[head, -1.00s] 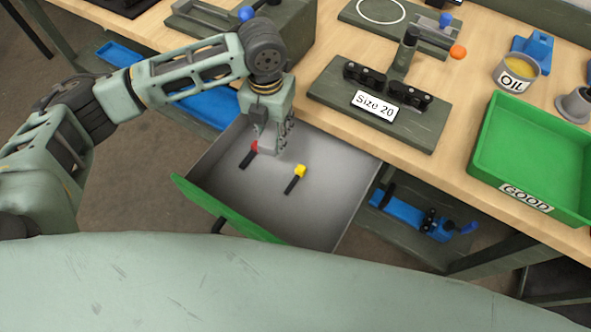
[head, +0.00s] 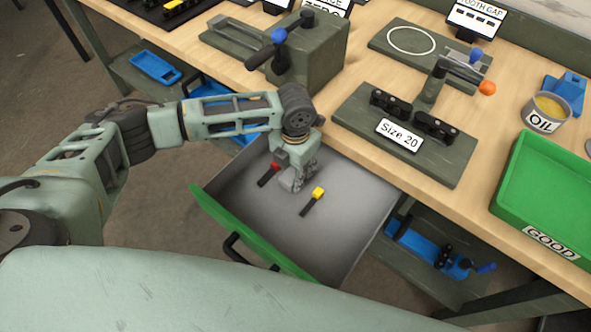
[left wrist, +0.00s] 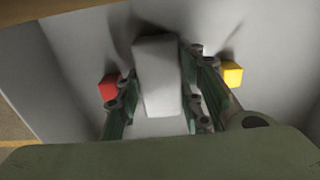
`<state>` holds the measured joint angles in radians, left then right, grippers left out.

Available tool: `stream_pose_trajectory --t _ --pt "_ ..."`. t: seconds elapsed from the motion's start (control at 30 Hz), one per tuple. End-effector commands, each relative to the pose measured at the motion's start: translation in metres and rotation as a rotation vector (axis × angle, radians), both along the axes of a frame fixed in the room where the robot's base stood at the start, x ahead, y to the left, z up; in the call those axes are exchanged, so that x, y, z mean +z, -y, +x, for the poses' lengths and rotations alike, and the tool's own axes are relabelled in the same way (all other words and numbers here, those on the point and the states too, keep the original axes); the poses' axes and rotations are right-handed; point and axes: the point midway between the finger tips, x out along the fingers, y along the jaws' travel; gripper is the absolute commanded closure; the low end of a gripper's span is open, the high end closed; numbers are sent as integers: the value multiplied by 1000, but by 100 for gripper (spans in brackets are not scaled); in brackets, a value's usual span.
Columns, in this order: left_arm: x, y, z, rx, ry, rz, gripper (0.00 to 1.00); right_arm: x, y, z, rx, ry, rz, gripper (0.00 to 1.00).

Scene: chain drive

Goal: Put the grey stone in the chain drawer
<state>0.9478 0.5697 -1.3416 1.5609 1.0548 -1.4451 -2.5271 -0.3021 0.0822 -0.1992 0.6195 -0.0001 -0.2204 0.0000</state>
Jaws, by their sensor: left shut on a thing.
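The grey stone, a pale block (left wrist: 158,75), is between the fingers of my left gripper in the left wrist view. My left gripper (head: 293,180) is shut on it, inside the open drawer with a green front (head: 250,236). The stone is low over the grey drawer floor; I cannot tell whether it touches. A red-ended black tool (head: 268,175) lies left of the gripper, and a yellow-ended black tool (head: 312,201) lies right of it. They also show in the left wrist view, red (left wrist: 108,87) and yellow (left wrist: 232,74). My right gripper is not in view.
The wooden bench (head: 455,195) above the drawer carries a "Size 20" fixture (head: 440,160), a green "GOOD" tray (head: 510,210) and an oil can (head: 546,113). Blue tools (head: 425,245) lie on the shelf below. The front and right of the drawer floor are clear.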

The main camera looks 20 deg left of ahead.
Motion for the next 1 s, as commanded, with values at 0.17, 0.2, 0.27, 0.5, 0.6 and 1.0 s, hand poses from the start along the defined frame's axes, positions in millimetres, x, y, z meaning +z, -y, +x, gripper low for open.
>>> stream_pose_trajectory --t 0.17,0.2,0.27,0.5,0.6,1.0 --pt "0 1 1 0 3 -2 94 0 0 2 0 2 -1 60" --pt "0 1 1 0 3 -2 94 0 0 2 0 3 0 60" --pt "-1 1 1 0 3 -2 94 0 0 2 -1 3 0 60" --pt "-4 0 1 0 2 -1 57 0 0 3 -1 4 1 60" --pt "-4 0 1 0 2 -1 57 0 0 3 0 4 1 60" --pt "30 1 2 0 7 -4 57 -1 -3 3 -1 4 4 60"
